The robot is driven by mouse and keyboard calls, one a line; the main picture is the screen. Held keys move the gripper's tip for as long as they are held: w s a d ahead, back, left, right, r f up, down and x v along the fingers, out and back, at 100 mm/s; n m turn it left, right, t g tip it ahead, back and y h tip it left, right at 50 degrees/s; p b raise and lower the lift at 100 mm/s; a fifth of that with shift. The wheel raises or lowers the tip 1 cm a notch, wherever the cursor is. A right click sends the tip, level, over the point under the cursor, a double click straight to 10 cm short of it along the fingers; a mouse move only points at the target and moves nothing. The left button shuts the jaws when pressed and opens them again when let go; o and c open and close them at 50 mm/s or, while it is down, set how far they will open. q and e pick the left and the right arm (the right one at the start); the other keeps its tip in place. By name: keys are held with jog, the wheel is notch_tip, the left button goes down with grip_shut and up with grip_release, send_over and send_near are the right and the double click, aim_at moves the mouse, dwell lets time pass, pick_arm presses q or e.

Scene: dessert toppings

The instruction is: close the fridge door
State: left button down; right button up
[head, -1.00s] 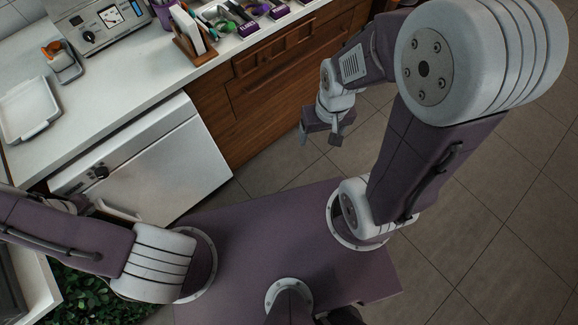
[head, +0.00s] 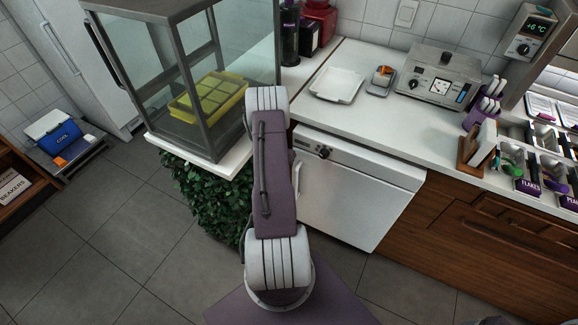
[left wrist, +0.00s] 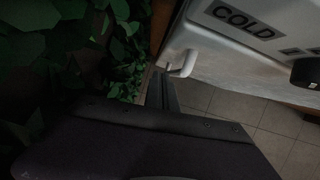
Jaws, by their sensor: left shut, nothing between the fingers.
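The white under-counter fridge (head: 350,200) stands below the white worktop in the head view, with a dark knob (head: 323,152) on its top panel. Its door looks flush with the front or nearly so; I cannot make out a gap. The left wrist view shows the fridge's panel with a COLD label (left wrist: 243,20) and a pale door handle (left wrist: 182,64). My left gripper (left wrist: 160,88) is shut and empty, close to the handle; contact is unclear. In the head view my left arm hides this gripper. My right gripper is out of view.
A glass display case (head: 205,75) with a yellow tray (head: 208,95) stands left of the fridge, above a leafy hedge (head: 205,195). Wooden drawers (head: 480,235) are to the right.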

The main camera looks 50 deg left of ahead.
pick_arm(q)
jog(key=p+v, duration=0.1)
jog(key=v, duration=0.5)
jog(key=shift+s+r, duration=0.25)
jog(key=shift+r, duration=0.1)
